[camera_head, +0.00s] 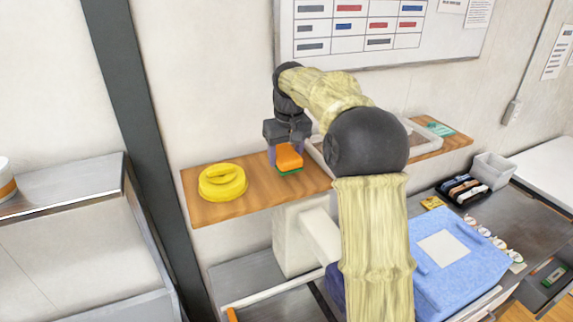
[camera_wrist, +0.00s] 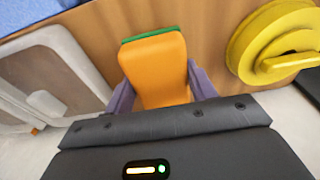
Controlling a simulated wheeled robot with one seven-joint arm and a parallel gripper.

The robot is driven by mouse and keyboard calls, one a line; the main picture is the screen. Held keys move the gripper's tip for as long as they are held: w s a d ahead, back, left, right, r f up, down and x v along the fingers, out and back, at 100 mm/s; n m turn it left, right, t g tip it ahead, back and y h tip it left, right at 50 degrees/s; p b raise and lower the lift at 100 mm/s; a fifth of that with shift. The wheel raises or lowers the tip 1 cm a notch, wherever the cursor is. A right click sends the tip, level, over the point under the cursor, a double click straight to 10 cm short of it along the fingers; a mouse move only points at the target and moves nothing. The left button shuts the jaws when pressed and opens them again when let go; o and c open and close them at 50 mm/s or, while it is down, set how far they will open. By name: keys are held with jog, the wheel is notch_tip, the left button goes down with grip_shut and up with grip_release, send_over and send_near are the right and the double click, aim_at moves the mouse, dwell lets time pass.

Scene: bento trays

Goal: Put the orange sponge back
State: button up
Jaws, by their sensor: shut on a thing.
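The orange sponge (camera_head: 288,157) has a green layer along its lower edge. It also shows in the wrist view (camera_wrist: 155,68), between two purple-grey fingers. My gripper (camera_head: 286,153) points down and is shut on the sponge over the wooden shelf (camera_head: 205,212); the gripper also shows in the wrist view (camera_wrist: 162,95). The sponge is close to the shelf surface; I cannot tell whether it touches it.
A yellow round object (camera_head: 222,182) with a handle sits left of the sponge on the shelf. A clear-walled tray (camera_head: 421,140) stands to the right, partly behind my arm. Bare shelf lies between the yellow object and sponge. A blue cloth item (camera_head: 470,265) lies on the lower counter.

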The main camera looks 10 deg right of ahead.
aim_at(289, 157)
notch_tip(289, 157, down, 3)
jog(key=shift+s+f+p, duration=0.1)
jog(key=shift+s+p, duration=0.05)
jog(key=shift+p, duration=0.2)
jog(key=shift+f, duration=0.1)
jog(key=shift+f, duration=0.1)
jog(key=o, duration=1)
jog(key=r, duration=0.4)
jog(key=s+r, duration=0.1)
jog(key=r, duration=0.3)
jog(key=r+b, duration=0.1)
jog(key=r, duration=0.3)
jog(key=shift+s+d, duration=0.2)
jog(key=shift+s, duration=0.1)
